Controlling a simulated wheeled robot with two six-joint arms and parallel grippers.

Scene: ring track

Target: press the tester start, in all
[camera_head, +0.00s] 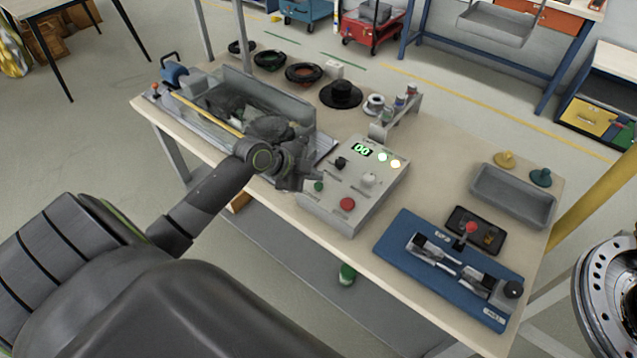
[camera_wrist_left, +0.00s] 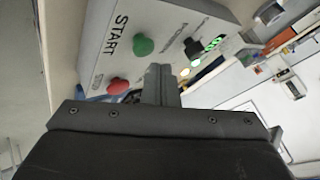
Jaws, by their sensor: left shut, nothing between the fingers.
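The grey tester box (camera_head: 327,214) stands at the middle of the table's front part. Its small display (camera_head: 362,150) glows green, with lit lamps (camera_head: 389,160) beside it. The green button (camera_head: 319,186) is at the box's left front, and the red button (camera_head: 347,204) is to its right. My left gripper (camera_head: 311,180) is shut and empty, just above the box's left side, close to the green button. In the left wrist view, the green button (camera_wrist_left: 143,46) lies beside the START lettering, beyond the shut fingers (camera_wrist_left: 160,75); they look apart from it. My right gripper is not in view.
A clear-walled machine (camera_head: 265,100) lies left of the tester. A blue fixture board (camera_head: 400,262) and a grey tray (camera_head: 512,197) are to the right. Dark round parts (camera_head: 303,73) and a small rack (camera_head: 393,123) stand behind. Bare tabletop lies right of the tester.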

